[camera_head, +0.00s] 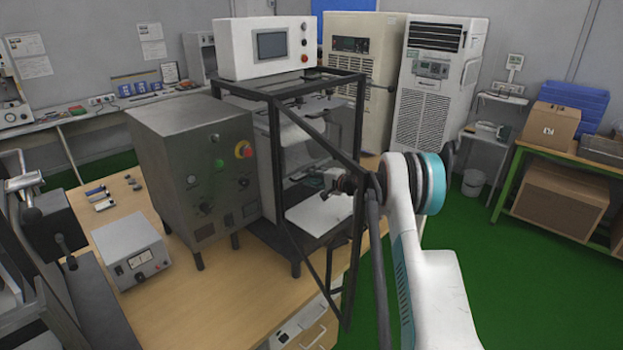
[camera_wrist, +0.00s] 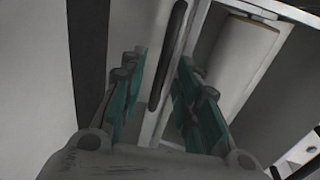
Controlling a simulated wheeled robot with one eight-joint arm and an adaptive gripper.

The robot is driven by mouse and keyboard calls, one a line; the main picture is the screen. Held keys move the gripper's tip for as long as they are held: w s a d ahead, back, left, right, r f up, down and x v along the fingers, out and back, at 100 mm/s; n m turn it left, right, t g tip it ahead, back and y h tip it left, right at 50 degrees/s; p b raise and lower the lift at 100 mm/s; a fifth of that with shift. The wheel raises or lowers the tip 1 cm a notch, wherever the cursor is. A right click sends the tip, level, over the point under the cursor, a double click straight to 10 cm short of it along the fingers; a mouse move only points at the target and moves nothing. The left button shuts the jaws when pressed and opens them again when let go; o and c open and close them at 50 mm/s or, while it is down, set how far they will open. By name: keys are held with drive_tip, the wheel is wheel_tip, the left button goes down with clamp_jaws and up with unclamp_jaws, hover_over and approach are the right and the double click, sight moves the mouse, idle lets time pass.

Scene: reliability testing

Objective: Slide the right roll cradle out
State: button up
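The machine with the black frame (camera_head: 275,165) stands on the wooden bench, with a pale roll (camera_head: 302,128) inside its upper part. My gripper (camera_head: 322,186) is inside the frame, small and partly hidden by a slanting bar in the head view. In the wrist view my gripper (camera_wrist: 162,95) is open, with teal pads on both fingers. A dark elongated bar (camera_wrist: 168,55), perhaps a handle, shows beyond and between the fingertips, with no clear contact. A white roll (camera_wrist: 236,62) on a pale bracket lies right of it. I cannot tell the right roll cradle's full outline.
The black frame's posts and slanting bars stand close around my arm. A grey control cabinet (camera_head: 195,165) is left of the machine, and a small power supply (camera_head: 132,250) sits on the bench (camera_head: 205,305). The green floor at right is mostly clear.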

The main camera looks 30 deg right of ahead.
drive_tip(key=shift+w, duration=0.1)
clamp_jaws()
drive_tip(key=f+b+v, duration=0.2)
drive_tip(key=v, duration=1.1)
drive_tip(key=s+f+b+v, duration=0.1)
drive_tip(key=f+v, duration=0.2)
drive_tip(key=v, duration=1)
drive_tip(key=shift+s+d+f+b, duration=0.2)
drive_tip(key=shift+s+f+b, duration=0.05)
drive_tip(key=shift+s+b, duration=0.2)
